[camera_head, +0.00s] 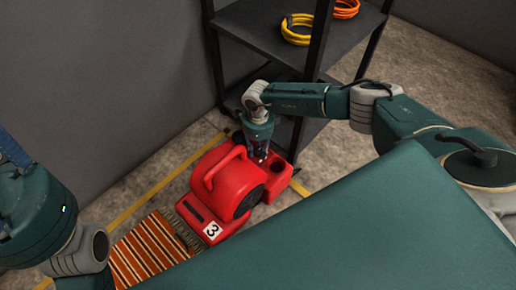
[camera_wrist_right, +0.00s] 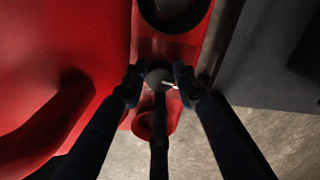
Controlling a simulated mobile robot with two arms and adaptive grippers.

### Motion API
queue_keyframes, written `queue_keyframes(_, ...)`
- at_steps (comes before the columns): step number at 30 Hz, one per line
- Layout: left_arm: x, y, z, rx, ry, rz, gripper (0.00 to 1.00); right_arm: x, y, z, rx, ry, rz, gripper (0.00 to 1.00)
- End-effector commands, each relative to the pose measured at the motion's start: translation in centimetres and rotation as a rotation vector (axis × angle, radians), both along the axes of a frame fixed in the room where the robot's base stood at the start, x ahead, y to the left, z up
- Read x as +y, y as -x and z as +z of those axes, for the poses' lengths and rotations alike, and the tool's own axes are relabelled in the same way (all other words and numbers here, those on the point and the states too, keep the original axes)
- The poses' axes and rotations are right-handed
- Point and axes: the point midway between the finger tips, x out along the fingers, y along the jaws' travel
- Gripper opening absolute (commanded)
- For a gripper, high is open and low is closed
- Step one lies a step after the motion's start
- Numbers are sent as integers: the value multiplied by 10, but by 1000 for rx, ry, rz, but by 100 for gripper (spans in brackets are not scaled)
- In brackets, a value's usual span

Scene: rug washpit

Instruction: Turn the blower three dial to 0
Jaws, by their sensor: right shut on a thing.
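The red blower three (camera_head: 225,185) stands on the floor, with a black 3 on a white label (camera_head: 212,230) and a red handle on top. My right gripper (camera_head: 259,157) points down at the blower's far right part. In the right wrist view its dark fingers (camera_wrist_right: 158,84) are closed around a small dark round dial (camera_wrist_right: 159,75). A thin pale mark shows at the dial's right side. The scale and the number it points to cannot be read. My left arm shows at the left edge, but its gripper is out of view.
A dark shelf rack (camera_head: 262,35) stands right behind the blower, with a yellow coil (camera_head: 297,30) and an orange coil (camera_head: 346,8) on it. A striped rug (camera_head: 150,250) lies in front at left. A grey wall (camera_head: 95,90) rises at the left. Yellow lines cross the floor.

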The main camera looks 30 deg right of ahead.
Motion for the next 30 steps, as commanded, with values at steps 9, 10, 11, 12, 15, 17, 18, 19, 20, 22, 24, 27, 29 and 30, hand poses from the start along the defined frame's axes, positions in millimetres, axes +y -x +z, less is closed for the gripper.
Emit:
queue_keyframes(9, 0, 2, 3, -16, 0, 0, 40, -1, 0, 0, -1, 2, 127, 3)
queue_keyframes(10, 0, 2, 3, -16, 0, 0, 40, -1, 0, 0, -1, 2, 133, 3)
queue_keyframes(11, 0, 2, 3, -16, 0, 0, 40, -1, 0, 0, -1, 2, 138, 3)
queue_keyframes(12, 0, 2, 3, -16, 1, 0, 40, -1, 0, 0, -1, 2, 143, 3)
queue_keyframes(15, 0, 2, 3, -16, 2, 0, 40, -1, 0, 0, -1, 2, 152, 3)
queue_keyframes(17, 0, 2, 3, -16, 3, 0, 40, -1, 0, 0, -1, 2, 154, 3)
queue_keyframes(18, 0, 2, 3, -16, 3, 0, 40, -1, -1, 0, -1, 2, 155, 3)
queue_keyframes(19, 0, 2, 3, -16, 3, 0, 40, -1, -1, 0, -1, 2, 155, 3)
queue_keyframes(20, 0, 2, 3, -16, 3, 0, 40, -1, -1, 0, -1, 2, 155, 3)
queue_keyframes(22, 1, 2, 3, -17, 4, 0, 40, -1, -1, 0, -1, 2, 155, 3)
queue_keyframes(24, 1, 2, 3, -16, 4, 0, 40, -1, -1, 0, -1, 2, 154, 3)
queue_keyframes(27, 1, 2, 3, -16, 4, 0, 40, -1, -1, 0, -1, 2, 154, 35)
queue_keyframes(29, 1, 2, 3, -15, 4, 0, 40, -1, -1, 0, -1, 2, 154, 37)
queue_keyframes(30, 1, 2, 3, -15, 4, 0, 40, -1, 0, 0, -1, 2, 154, 37)
